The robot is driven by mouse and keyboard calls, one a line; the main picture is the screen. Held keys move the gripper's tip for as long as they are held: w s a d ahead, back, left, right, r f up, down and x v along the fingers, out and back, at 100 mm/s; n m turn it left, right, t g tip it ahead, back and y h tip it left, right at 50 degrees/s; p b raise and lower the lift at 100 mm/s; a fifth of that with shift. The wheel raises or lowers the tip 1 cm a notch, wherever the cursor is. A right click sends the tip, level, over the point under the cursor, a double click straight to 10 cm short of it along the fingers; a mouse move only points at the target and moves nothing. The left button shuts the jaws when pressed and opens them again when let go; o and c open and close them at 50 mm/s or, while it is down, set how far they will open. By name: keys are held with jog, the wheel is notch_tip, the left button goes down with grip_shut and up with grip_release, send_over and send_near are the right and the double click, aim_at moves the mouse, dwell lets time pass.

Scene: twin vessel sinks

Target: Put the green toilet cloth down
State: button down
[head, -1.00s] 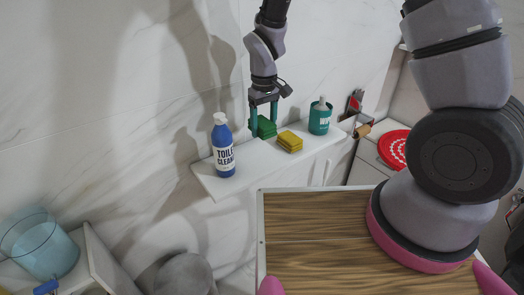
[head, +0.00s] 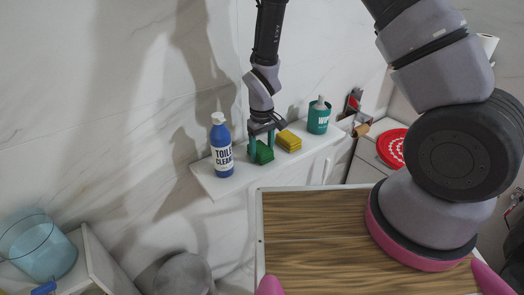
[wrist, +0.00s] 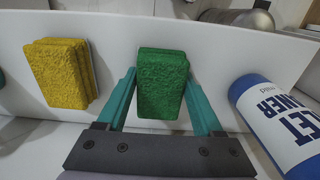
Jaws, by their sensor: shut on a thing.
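The green toilet cloth (head: 261,154) is a thick block on the white shelf (head: 212,187), between the blue bottle and the yellow cloth. My gripper (head: 261,145) is shut on it from above. In the wrist view the green cloth (wrist: 162,85) sits between the two teal fingers of my gripper (wrist: 163,95), over the white shelf (wrist: 215,50). It appears to be at the shelf surface, but I cannot tell whether it touches.
A blue toilet cleaner bottle (head: 221,146) stands left of the green cloth. A yellow cloth (head: 288,141) lies close on its right, with a teal container (head: 319,117) beyond. The wall is right behind the shelf. Bare shelf shows near the front edge.

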jog(key=shift+f, duration=0.25)
jog(key=shift+c, duration=0.7)
grip_release()
jog(key=shift+s, duration=0.1)
jog(key=shift+o, duration=0.5)
jog(key=shift+s+f, duration=0.1)
